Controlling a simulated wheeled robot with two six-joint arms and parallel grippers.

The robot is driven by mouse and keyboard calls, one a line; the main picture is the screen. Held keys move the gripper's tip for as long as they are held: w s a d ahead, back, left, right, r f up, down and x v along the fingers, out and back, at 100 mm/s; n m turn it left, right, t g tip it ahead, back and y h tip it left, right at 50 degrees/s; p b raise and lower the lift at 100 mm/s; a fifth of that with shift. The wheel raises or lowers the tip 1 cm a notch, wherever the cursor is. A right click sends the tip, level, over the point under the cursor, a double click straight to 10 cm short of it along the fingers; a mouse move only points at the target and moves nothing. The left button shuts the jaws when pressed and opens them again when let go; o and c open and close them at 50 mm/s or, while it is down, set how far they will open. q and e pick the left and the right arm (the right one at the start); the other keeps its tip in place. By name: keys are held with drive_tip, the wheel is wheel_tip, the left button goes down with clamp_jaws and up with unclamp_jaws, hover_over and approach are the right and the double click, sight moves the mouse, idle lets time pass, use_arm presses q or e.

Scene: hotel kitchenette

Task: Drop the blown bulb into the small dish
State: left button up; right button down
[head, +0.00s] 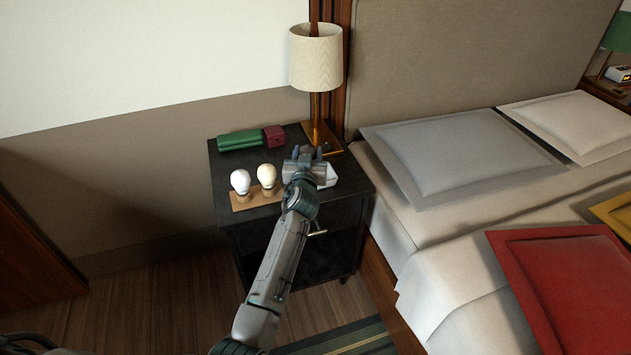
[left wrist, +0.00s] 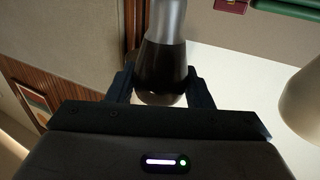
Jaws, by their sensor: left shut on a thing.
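My left gripper (head: 304,153) is above the nightstand and shut on the blown bulb. The left wrist view shows the bulb (left wrist: 162,65) between the fingers (left wrist: 160,88), with dark, blackened glass and a grey metal end. In the head view the gripper hides the bulb. The small white dish (head: 331,177) is on the nightstand, just right of the gripper and partly hidden behind it. I cannot tell whether the bulb is right over it. My right gripper is not in view.
On the nightstand (head: 226,165), a white bulb (head: 240,181) and a cream bulb (head: 267,175) stand on a wooden holder (head: 242,205). A green case (head: 239,140) and a dark red box (head: 273,136) lie behind. A lamp (head: 316,58) stands at the back; the bed (head: 400,215) is to the right.

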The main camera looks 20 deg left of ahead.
use_arm(q)
drive_tip(key=o, duration=1)
drive_tip(key=shift+s, duration=0.1)
drive_tip(key=p+v, duration=0.1)
drive_tip(key=v, duration=0.9)
drive_tip(key=shift+s, duration=0.3)
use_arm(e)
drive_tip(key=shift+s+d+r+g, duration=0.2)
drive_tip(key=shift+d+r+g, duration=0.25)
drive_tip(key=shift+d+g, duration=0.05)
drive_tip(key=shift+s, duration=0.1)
